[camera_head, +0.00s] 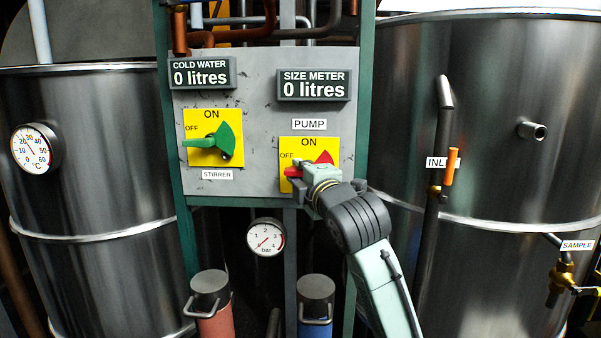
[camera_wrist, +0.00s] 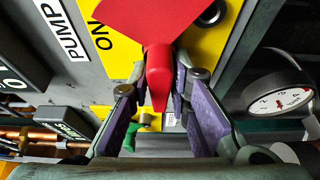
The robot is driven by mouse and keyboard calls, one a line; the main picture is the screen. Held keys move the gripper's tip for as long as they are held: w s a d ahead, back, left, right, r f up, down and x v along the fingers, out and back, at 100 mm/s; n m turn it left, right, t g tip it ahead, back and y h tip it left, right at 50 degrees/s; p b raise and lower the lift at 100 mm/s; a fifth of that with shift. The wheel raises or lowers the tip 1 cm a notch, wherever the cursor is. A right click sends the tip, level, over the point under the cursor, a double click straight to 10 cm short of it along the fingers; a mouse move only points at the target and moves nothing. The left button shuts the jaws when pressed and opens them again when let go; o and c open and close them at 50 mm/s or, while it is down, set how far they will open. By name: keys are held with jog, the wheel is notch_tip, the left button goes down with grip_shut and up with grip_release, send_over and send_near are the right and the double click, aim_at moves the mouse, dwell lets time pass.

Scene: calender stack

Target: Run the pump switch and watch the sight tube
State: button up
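The red pump switch (camera_head: 325,157) sits on a yellow plate under the PUMP label, its handle pointing left toward OFF. My gripper (camera_head: 301,180) is at this handle, covering part of the plate. In the wrist view the red handle (camera_wrist: 160,75) lies between the two purple-padded fingers of my gripper (camera_wrist: 163,95). Gaps show on both sides, so the fingers look open around it; contact is not clear. The size meter (camera_head: 314,86) above reads 0 litres. I cannot make out a sight tube.
The green stirrer switch (camera_head: 213,143) points to OFF, left of the pump switch. The cold water display (camera_head: 202,73) reads 0 litres. A pressure gauge (camera_head: 266,237) hangs below the panel. Steel tanks (camera_head: 90,150) (camera_head: 510,110) flank it; the inlet pipe (camera_head: 444,130) runs down the right one.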

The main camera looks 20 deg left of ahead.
grip_shut()
